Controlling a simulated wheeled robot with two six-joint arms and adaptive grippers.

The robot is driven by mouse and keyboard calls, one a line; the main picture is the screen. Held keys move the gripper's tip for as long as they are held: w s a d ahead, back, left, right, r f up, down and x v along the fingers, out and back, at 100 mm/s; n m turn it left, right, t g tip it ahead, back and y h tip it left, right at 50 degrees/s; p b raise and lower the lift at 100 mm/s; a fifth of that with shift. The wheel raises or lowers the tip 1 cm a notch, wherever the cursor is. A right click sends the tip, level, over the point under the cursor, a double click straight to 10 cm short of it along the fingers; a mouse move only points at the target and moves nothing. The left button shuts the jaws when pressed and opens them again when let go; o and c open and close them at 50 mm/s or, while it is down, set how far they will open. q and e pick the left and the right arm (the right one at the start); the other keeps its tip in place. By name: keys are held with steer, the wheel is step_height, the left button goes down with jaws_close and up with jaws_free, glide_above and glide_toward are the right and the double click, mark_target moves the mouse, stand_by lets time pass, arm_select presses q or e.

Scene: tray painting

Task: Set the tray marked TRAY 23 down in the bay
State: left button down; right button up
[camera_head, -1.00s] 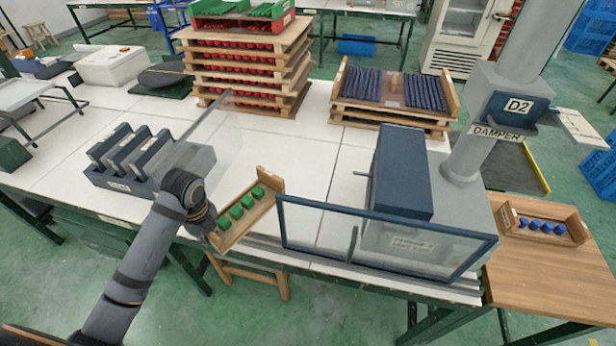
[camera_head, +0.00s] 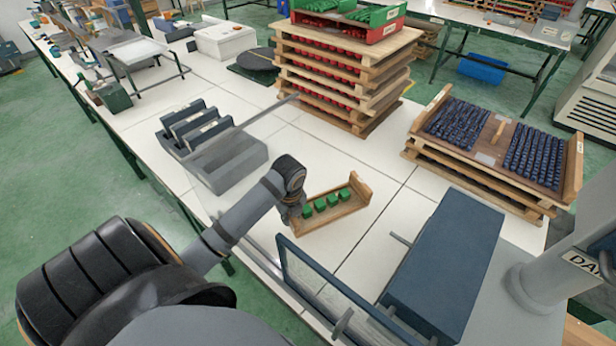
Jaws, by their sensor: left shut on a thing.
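My left gripper (camera_head: 290,212) is shut on the near left end of a small wooden tray (camera_head: 330,219). The tray carries a row of several green blocks. It is over the white table, left of the dark blue box; I cannot tell whether it touches the surface. No TRAY 23 marking is readable on it. A dark slotted rack (camera_head: 205,140) stands to the left of the tray, and I cannot tell whether it is the bay. My right gripper is not in view.
A dark blue box (camera_head: 445,262) and a framed clear panel (camera_head: 325,290) stand at the near right. Stacked wooden trays with red items (camera_head: 345,70) stand behind. A tray stack with dark blue items (camera_head: 490,150) is at right. White table lies clear between them.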

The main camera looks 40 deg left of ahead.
arm_select(q)
steer(key=shift+f, duration=0.85)
steer(key=shift+w+f, duration=0.1)
steer(key=shift+f, duration=0.25)
steer(key=shift+d+f, duration=0.1)
step_height(320, 180, down, 3)
steer(key=shift+f, duration=0.3)
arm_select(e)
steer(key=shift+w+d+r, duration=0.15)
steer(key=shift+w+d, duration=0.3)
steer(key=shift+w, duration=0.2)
arm_select(q)
steer(key=shift+f, duration=0.1)
steer(key=c, duration=1.3)
jaws_free()
steer(key=shift+c, duration=0.2)
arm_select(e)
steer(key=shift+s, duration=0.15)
